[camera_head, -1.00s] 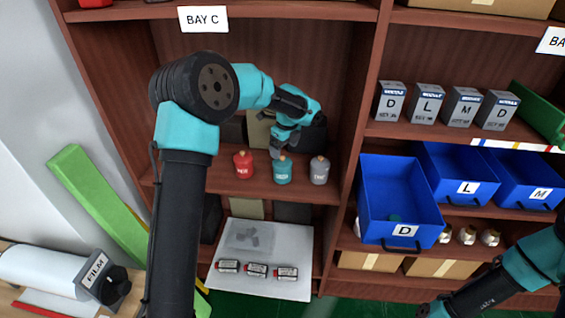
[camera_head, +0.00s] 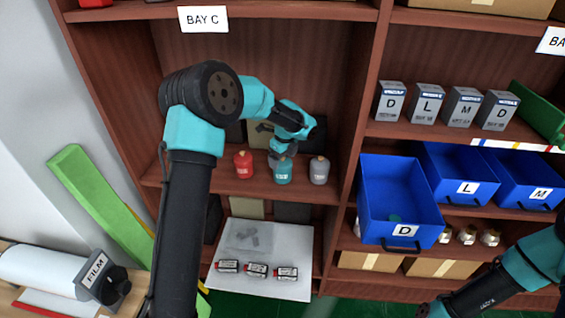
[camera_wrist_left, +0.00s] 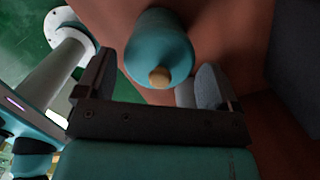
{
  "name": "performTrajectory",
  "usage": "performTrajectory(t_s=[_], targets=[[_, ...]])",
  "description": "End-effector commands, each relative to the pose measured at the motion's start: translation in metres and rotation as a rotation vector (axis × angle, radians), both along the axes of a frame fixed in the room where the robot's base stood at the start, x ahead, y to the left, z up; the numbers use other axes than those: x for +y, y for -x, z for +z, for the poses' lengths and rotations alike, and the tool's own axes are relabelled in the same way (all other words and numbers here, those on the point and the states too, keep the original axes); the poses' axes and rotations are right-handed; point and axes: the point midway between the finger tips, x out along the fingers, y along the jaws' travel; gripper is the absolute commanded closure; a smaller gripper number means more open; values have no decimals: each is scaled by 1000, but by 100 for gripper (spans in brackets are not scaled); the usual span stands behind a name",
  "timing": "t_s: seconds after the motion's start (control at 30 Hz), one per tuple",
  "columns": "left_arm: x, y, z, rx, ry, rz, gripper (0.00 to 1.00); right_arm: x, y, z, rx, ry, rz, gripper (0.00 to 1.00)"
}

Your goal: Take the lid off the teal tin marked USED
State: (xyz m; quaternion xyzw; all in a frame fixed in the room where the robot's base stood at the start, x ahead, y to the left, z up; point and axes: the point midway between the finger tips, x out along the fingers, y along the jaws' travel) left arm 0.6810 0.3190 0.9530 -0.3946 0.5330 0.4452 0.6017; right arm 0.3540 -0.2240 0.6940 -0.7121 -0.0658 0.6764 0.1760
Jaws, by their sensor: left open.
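The teal tin (camera_head: 283,173) stands upright on the shelf under the BAY C sign, between a red tin and a grey tin. Its label is too small to read surely. In the left wrist view the teal tin (camera_wrist_left: 160,40) shows with a round wooden knob at the middle of its lid. My left gripper (camera_head: 284,148) is right above and behind the tin's top and hides the knob in the head view. In the left wrist view its fingers (camera_wrist_left: 153,84) are open, one on each side of the knob, with nothing gripped.
The red tin (camera_head: 243,165) and the grey tin (camera_head: 319,170) stand close on either side. Dark and tan boxes are behind. Below is a white board (camera_head: 300,238) with several small cylinders. Blue bins (camera_head: 372,195) are to the right, past the shelf divider.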

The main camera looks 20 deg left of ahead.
Motion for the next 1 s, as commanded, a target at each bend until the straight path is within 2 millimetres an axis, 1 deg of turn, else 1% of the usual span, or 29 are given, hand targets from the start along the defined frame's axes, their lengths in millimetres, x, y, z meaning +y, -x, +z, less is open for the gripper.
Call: performTrajectory(t_s=[0.3, 1.0], targets=[[0, 0, 0, 0, 0, 0, 14, 0, 0, 0, 0, 0, 0, 57], [0, 0, -1, 2, 0, -1, 81, 0, 0, 0, 0, 0, 0, 57]])
